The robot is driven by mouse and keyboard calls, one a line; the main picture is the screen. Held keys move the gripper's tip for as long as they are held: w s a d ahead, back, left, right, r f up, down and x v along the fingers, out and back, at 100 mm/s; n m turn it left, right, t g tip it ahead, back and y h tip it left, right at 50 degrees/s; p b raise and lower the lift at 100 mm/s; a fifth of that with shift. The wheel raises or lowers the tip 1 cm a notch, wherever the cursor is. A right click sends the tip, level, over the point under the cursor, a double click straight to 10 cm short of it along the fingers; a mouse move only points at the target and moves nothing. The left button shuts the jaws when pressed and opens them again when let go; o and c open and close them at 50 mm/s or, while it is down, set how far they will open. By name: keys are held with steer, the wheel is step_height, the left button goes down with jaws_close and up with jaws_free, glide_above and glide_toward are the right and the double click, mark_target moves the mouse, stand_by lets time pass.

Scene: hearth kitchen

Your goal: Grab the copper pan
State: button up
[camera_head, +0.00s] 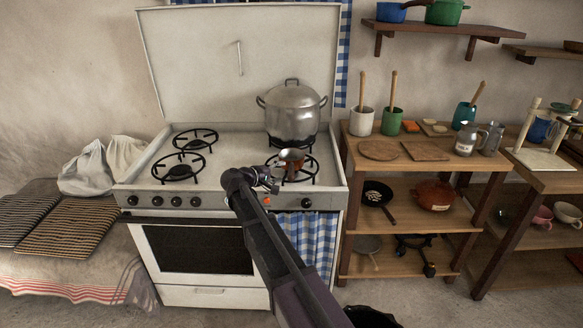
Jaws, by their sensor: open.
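A small pan (291,155) with a greyish rounded top and a copper-brown part stands at the front right burner of the white stove. It looks like the copper pan, but it is small in the picture and my gripper and arm are close in front, so its handle is not clear. My gripper (272,181) is open, just left of and below the pan in the picture, over the stove's front edge. It holds nothing; whether it touches the pan I cannot tell.
A large lidded steel pot (292,108) stands on the back right burner, close behind. The left burners (178,168) are empty. A raised stove lid (238,60) closes off the back. A wooden shelf (400,215) at right holds a reddish-brown pot (434,195) and a black pan (376,195).

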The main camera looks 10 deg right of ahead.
mark_target(291, 170)
steer(key=shift+w+d, duration=0.1)
steer(key=shift+d, duration=0.1)
steer(key=shift+b+x, duration=0.75)
steer(key=shift+x, duration=1.85)
steer(key=shift+f, duration=0.15)
jaws_close()
